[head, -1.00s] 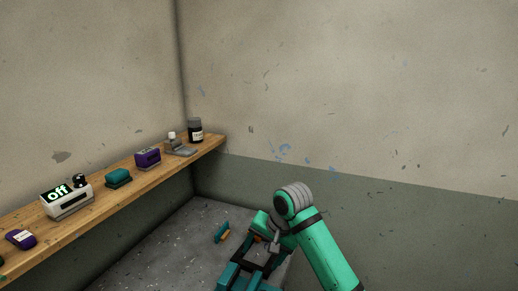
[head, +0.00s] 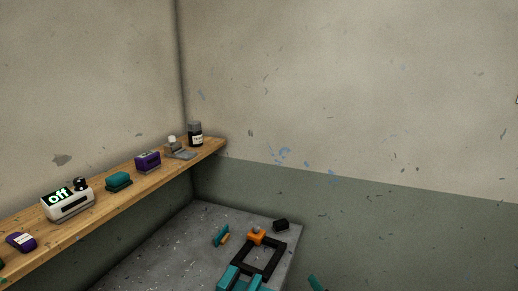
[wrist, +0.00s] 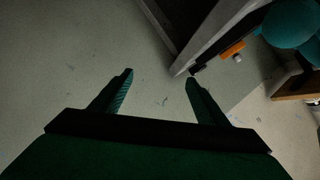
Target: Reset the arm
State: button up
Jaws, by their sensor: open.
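My gripper (wrist: 159,78) shows in the wrist view with its two dark green fingers spread apart and nothing between them. Past the fingertips is a plain pale grey surface with a few marks.
A grey bench (head: 180,250) carries a black square frame (head: 281,262), an orange block (head: 257,237) and a small black block (head: 281,224). A wooden shelf (head: 110,205) on the left holds a white device reading "off" (head: 68,203), a teal block (head: 118,181) and jars.

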jog(key=s+a+f+h, duration=0.1)
jog(key=s+a+f, duration=0.4)
jog(key=s, duration=0.2)
jog(key=s+a+f+n+h, duration=0.1)
jog(key=s+a+f, duration=0.4)
jog(key=s, duration=0.3)
jog(key=s+a+f+h, duration=0.1)
jog(key=s+a+f, duration=0.35)
jog(key=s, duration=0.25)
jog(key=s+a+r+n, duration=0.2)
jog(key=s+r, duration=0.1)
jog(key=s, duration=0.6)
jog(key=s+a+r+n+t+y, duration=0.1)
jog(key=s+r, duration=0.3)
jog(key=s, duration=0.4)
jog(key=s+a+r+n+t, duration=0.1)
jog(key=s+a+r+n, duration=0.2)
jog(key=s, duration=0.6)
jog(key=shift+s+a+r+n+y, duration=0.3)
jog(key=shift+a+r+n, duration=0.1)
jog(key=shift+r+n, duration=0.15)
